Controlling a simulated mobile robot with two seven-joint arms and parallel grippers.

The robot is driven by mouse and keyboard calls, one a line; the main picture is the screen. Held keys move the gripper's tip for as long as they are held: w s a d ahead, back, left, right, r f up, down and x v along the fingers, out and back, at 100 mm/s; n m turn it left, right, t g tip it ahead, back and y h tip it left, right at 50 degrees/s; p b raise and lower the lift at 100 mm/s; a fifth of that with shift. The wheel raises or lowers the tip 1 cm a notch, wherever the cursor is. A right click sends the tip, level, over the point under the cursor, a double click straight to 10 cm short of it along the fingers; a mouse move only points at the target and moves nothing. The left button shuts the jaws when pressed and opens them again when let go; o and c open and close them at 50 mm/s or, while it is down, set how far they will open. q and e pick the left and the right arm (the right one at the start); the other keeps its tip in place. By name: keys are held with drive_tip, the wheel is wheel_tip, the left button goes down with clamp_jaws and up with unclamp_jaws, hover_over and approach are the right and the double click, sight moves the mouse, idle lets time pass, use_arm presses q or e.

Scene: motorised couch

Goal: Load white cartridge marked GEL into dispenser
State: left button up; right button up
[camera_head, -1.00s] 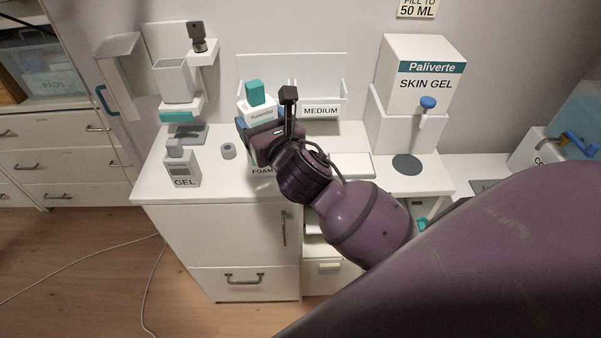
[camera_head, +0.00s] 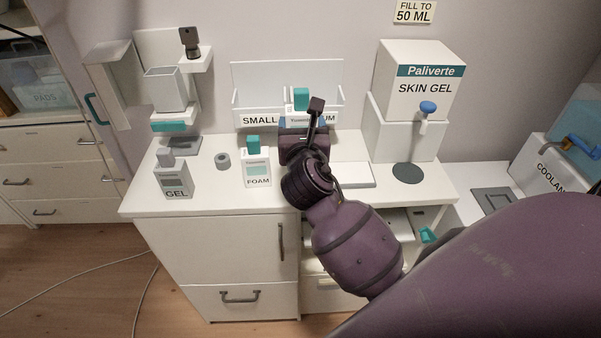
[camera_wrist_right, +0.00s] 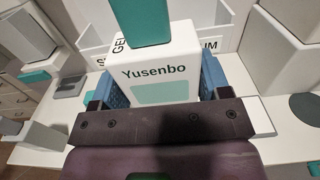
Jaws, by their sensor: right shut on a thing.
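My right gripper (camera_head: 303,125) is shut on a white cartridge (camera_head: 299,106) with a teal cap, held upright above the counter, in front of the wall rack. In the right wrist view the held cartridge (camera_wrist_right: 157,62) sits between the blue finger pads; its front reads "Yusenbo" and a side shows "GEL". A wall dispenser (camera_head: 168,90) with an open-topped holder and a cover swung open stands at the left. Another GEL cartridge (camera_head: 173,182), grey-capped, and a teal-capped FOAM cartridge (camera_head: 257,167) stand on the counter. My left gripper is not in view.
Behind the gripper is a wall rack (camera_head: 262,85) marked "SMALL" and a partly hidden word. A Paliverte skin gel pump dispenser (camera_head: 408,100) stands to the right. Counter front is mostly clear.

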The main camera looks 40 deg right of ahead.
wheel_tip(320, 180, down, 6)
drive_tip(key=shift+r+b, duration=0.1)
drive_tip(key=shift+b, duration=0.65)
wheel_tip(320, 180, down, 6)
drive_tip(key=shift+r+b, duration=0.2)
drive_tip(key=shift+b, duration=0.85)
drive_tip(key=shift+f, duration=0.25)
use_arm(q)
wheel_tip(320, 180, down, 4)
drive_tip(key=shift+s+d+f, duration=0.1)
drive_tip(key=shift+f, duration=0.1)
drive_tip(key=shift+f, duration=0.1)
use_arm(e)
drive_tip(key=shift+f, duration=0.15)
drive_tip(key=o, duration=1)
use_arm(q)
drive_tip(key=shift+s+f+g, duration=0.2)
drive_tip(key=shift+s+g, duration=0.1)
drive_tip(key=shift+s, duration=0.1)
use_arm(e)
drive_tip(key=shift+o, duration=1.4)
